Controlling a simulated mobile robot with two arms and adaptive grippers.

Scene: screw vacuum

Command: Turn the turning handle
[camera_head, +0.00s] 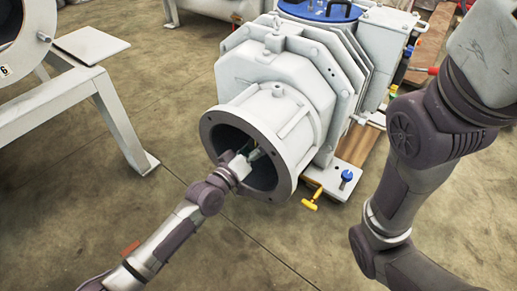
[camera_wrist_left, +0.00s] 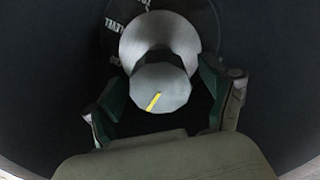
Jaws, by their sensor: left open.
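The turning handle (camera_wrist_left: 172,82) is a pale grey, many-sided knob with a yellow stripe, in the middle of the left wrist view. Its stripe is tilted, with the upper end leaning right. A round pale disc and a dark ring with white lettering (camera_wrist_left: 111,24) lie behind it. My left gripper (camera_wrist_left: 160,95) is open, with one green-padded finger on each side of the knob and dark gaps between. I cannot tell how deep the fingers reach along it. In the head view, my left gripper (camera_head: 246,156) is inside the round opening of the white pump (camera_head: 270,88); the knob is not clearly visible there.
A yellow handle (camera_head: 312,198) and a blue knob (camera_head: 346,176) are at the pump's base. A white frame (camera_head: 122,130) stands at left. My right arm fills the right side; open floor lies in front.

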